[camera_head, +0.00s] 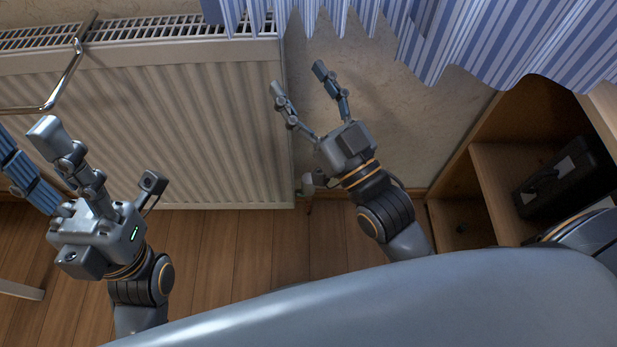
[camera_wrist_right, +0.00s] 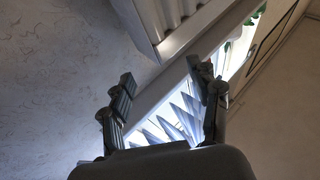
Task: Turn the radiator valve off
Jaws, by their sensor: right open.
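The white ribbed radiator (camera_head: 190,120) stands against the wall at the left in the head view. A small metal valve (camera_head: 309,184) shows at its lower right corner, partly hidden by my right gripper and wrist. My right gripper (camera_head: 298,76) is open and empty, beside the radiator's right edge and in front of the wall, with its fingers pointing away from me. In the right wrist view its two fingers (camera_wrist_right: 160,75) are spread with nothing between them, and the valve is not visible. My left gripper (camera_head: 25,142) is open and empty in front of the radiator's left part.
A blue striped curtain (camera_head: 470,45) hangs above at the right; it also shows in the right wrist view (camera_wrist_right: 170,128). A chrome rail (camera_head: 68,78) projects from the radiator at the left. A wooden shelf unit (camera_head: 490,165) holding a black object (camera_head: 565,180) stands at the right.

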